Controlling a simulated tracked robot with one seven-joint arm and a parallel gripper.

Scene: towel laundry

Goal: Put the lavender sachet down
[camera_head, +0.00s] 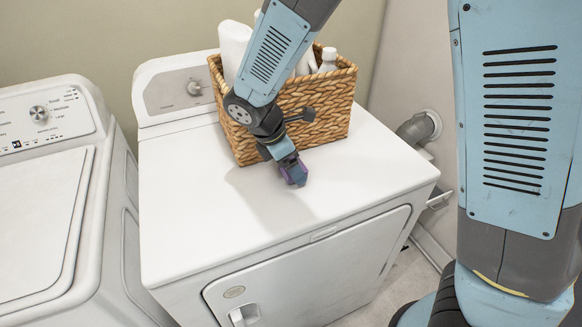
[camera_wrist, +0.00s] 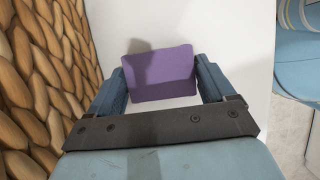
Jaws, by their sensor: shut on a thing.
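The lavender sachet is a small purple block, seen in the wrist view (camera_wrist: 160,74) between the two blue fingers of my gripper (camera_wrist: 160,82). My gripper is shut on it. In the head view my gripper (camera_head: 294,172) points down over the white dryer top (camera_head: 200,200), just in front of the wicker basket. Only a little purple of the sachet (camera_head: 299,180) shows there at the fingertips. A shadow lies on the dryer top to the left of and below the gripper. I cannot tell whether the sachet touches the surface.
The wicker basket (camera_head: 335,106) holds white bottles and stands close behind my gripper; its weave fills the left of the wrist view (camera_wrist: 45,70). A white washer (camera_head: 40,220) stands at the left. The front and left of the dryer top are clear.

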